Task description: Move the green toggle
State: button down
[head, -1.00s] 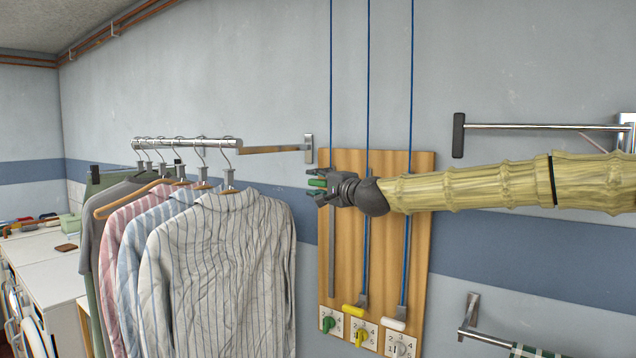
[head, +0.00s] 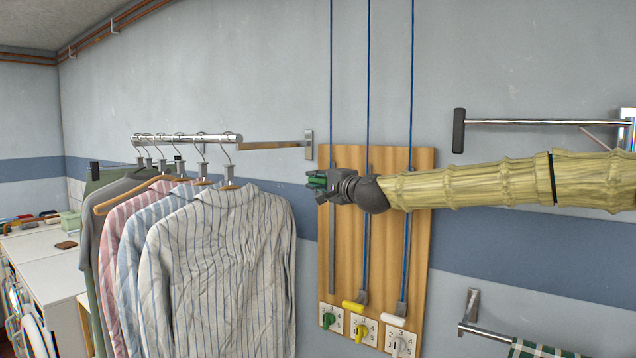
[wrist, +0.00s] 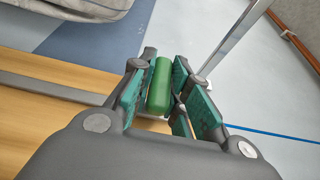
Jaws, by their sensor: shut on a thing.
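The green toggle (wrist: 160,88) sits between the finger pads of my gripper (wrist: 160,95) in the wrist view. The fingers are shut on it from both sides. In the head view my gripper (head: 318,186) is at the upper left of the wooden board (head: 387,230), at the left cord line, and mostly hides the toggle. A grey vertical track (head: 332,250) runs down the board below my gripper. A green knob (head: 328,320) is on the numbered plate at the foot of that track.
A yellow toggle (head: 353,306) and a white toggle (head: 392,320) sit low on the neighbouring tracks. Shirts (head: 215,260) hang on a rail (head: 190,138) at the left. A wall bar (head: 540,122) is at the right, above my arm.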

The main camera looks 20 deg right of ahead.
notch_tip(320, 180, down, 24)
jog(key=b, duration=1.8)
jog(key=shift+f+b, duration=0.2)
jog(key=shift+b, duration=0.2)
jog(key=c, duration=1.4)
grip_release()
jog(key=shift+r, duration=0.1)
jog(key=shift+o, duration=0.2)
jog(key=v, duration=1.2)
jog(key=shift+d, duration=0.1)
